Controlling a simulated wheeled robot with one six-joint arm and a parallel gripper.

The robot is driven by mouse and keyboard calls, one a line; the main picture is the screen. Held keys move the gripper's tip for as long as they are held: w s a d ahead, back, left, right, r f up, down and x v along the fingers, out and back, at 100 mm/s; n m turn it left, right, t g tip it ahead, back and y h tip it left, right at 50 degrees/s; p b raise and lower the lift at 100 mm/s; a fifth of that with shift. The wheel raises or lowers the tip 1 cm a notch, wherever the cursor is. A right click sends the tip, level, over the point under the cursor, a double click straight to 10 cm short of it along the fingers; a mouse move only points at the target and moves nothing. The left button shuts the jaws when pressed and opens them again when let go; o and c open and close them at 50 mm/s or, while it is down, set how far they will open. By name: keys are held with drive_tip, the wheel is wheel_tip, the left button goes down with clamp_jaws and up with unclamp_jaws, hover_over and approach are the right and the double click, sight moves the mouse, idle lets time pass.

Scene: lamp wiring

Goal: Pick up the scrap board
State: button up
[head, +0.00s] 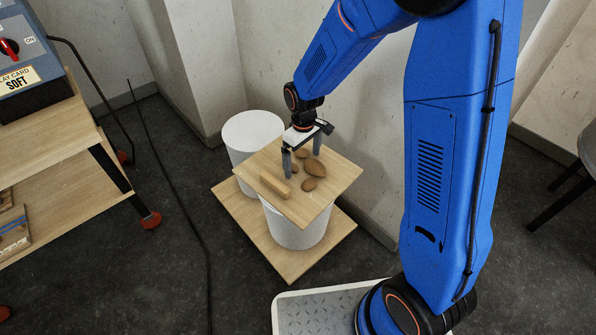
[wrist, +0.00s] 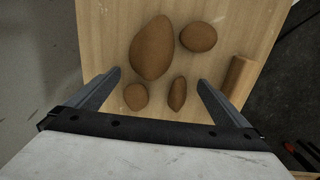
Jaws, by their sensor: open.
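A flat, light wooden board (head: 340,176) lies across the top of a white bucket (head: 295,232). It also fills much of the wrist view (wrist: 103,40). Several brown, rounded lumps, the largest an egg-shaped one (wrist: 152,48), and a short wooden block (head: 274,185) lie on the board. My gripper (head: 302,163) points down over the board, its fingers apart. In the wrist view its open fingers (wrist: 159,78) have nothing held between them, with small lumps seen beyond and between them. I cannot tell whether the fingertips touch the board.
A second white bucket (head: 253,132) stands behind. The wall (head: 365,150) is close behind. A wooden cart (head: 45,155) is at left, with a black cable (head: 185,215) on the floor. A dark stool (head: 575,175) is at right.

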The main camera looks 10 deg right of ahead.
drive_tip(key=shift+f, duration=0.25)
drive_tip(key=c, duration=1.2)
drive_tip(key=shift+r, duration=0.1)
